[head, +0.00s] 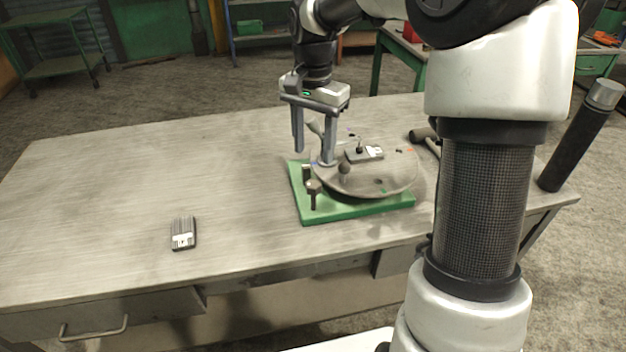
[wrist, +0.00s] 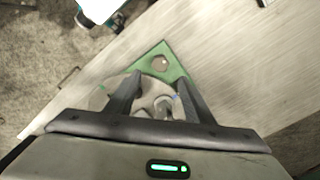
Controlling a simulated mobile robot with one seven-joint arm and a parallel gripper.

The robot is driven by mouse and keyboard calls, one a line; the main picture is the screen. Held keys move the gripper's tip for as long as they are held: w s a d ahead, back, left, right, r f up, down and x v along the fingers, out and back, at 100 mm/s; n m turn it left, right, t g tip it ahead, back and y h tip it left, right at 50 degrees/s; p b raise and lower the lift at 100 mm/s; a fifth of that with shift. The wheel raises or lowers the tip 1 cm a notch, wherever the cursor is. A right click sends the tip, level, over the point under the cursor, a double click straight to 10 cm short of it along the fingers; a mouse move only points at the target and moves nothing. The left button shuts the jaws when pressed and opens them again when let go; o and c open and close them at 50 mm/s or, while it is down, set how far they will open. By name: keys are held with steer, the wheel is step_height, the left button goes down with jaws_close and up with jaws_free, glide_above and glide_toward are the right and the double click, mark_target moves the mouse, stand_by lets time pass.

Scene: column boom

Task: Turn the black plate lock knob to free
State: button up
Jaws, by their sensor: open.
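A round grey plate (head: 385,180) lies on a green base (head: 345,212) on the workbench. A dark upright knob (head: 313,188) stands at the base's left front corner, beside the plate; it looks like the black plate lock knob. Its turn setting cannot be read. My gripper (head: 313,157) is open and points down above the plate's left side, behind and above that knob. In the wrist view, my fingers (wrist: 159,78) are spread over the plate's edge, with a grey fitting (wrist: 163,104) between them. A round brownish top (wrist: 160,62) shows on the green corner beyond the fingertips.
A smaller dark ball-topped knob (head: 344,168) stands by the plate's near left. A small block with a white label (head: 364,153) lies on the plate. A dark brush-like item (head: 183,233) lies on the bench.

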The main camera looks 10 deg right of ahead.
mark_target(314, 183)
step_height(314, 183, down, 10)
steer(key=shift+r+b, duration=0.1)
steer(key=shift+b, duration=0.45)
steer(key=shift+c, duration=0.2)
steer(key=c, duration=1)
